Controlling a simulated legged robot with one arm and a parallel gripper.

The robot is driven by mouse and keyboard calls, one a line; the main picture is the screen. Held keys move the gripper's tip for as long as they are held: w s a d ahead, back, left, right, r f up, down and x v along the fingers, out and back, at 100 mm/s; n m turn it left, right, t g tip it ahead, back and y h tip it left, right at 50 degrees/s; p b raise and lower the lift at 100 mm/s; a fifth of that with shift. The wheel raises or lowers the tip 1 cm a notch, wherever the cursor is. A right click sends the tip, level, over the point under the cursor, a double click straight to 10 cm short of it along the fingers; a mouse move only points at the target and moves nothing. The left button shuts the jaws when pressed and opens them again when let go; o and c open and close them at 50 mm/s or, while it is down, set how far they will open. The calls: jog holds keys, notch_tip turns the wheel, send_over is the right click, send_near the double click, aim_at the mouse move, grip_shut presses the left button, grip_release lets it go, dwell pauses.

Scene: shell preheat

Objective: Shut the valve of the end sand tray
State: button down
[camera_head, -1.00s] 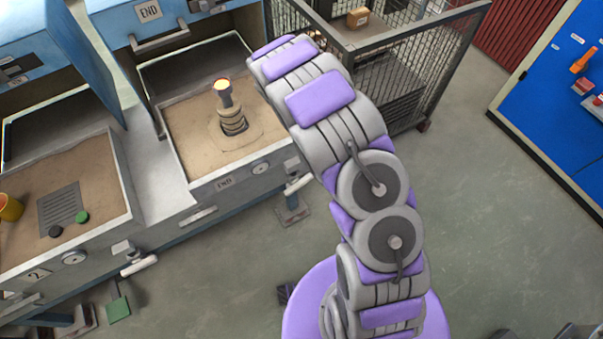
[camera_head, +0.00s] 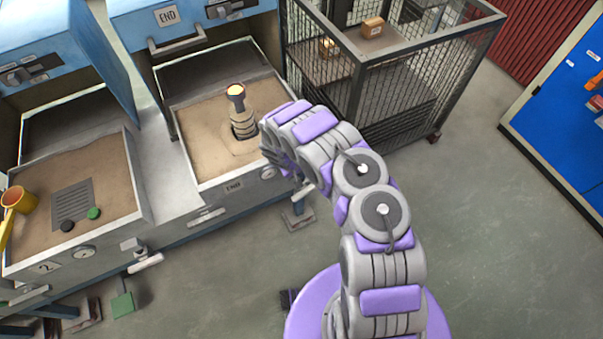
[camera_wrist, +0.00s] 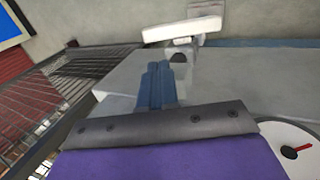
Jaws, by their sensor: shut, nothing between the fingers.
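The end sand tray (camera_head: 192,180) is at the upper middle of the head view, with an END plate on its front. Its valve has a white lever handle, which lies crosswise beyond my fingertips in the wrist view (camera_wrist: 182,29). In the head view my arm's end hides part of the valve. My gripper (camera_wrist: 160,68) has its blue fingers together and empty, pointing toward the valve. The fingertips appear just short of the valve's grey stem (camera_wrist: 180,56); I cannot tell whether they touch. The tray's gauge with a red needle (camera_wrist: 291,152) is beside my gripper.
A shell mould (camera_head: 242,124) with a glowing top stands in the end tray's sand. Tray 2 (camera_head: 140,185), with its own white lever (camera_head: 146,262), is at left. A mesh cage (camera_head: 395,100) stands behind my arm. The floor at right is clear.

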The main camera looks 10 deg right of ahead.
aim_at(312, 184)
jog(key=b+x, duration=0.2)
jog(key=x, duration=0.8)
jog(key=shift+w+f, duration=0.1)
jog(key=shift+f, duration=0.05)
jog(key=shift+a, duration=0.1)
